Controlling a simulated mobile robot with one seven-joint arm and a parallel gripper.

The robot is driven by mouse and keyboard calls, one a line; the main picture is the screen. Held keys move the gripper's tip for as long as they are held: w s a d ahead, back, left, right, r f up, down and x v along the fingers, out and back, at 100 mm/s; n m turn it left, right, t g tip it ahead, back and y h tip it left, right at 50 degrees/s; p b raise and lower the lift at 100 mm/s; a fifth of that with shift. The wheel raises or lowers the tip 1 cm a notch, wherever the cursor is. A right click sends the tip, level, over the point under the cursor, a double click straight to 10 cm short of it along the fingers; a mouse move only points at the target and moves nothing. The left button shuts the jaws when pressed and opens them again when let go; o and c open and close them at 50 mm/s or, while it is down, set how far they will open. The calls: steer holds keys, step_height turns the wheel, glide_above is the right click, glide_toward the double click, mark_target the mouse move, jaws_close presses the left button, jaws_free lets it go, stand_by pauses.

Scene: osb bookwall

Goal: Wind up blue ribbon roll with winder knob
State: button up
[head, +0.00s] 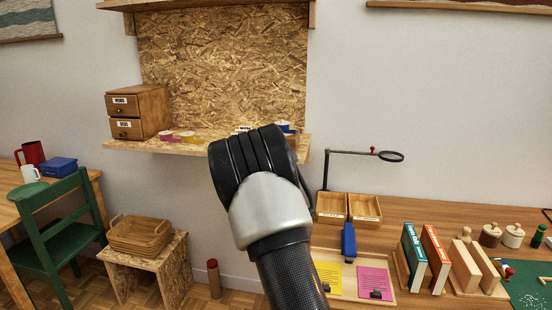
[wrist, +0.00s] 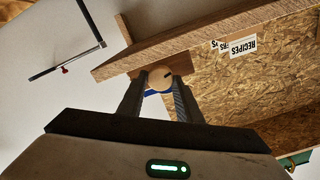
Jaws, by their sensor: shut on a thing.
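In the wrist view my gripper (wrist: 161,80) reaches to a round pale wooden piece with a dark mark, which looks like the winder knob (wrist: 158,76). The two fingers are shut on its sides. A strip of blue, part of the blue ribbon roll (wrist: 150,92), shows just beside the knob between the fingers; most of the roll is hidden. In the head view a bit of the blue ribbon roll (head: 284,126) shows on the wall shelf beyond my arm. My arm hides the gripper and the knob there.
A magnifier arm (head: 350,152) rises from the right-hand table.

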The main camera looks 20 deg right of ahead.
steer(key=shift+m, duration=0.3)
steer(key=o, duration=1)
steer(key=shift+o, duration=0.2)
steer(key=shift+r, duration=0.1)
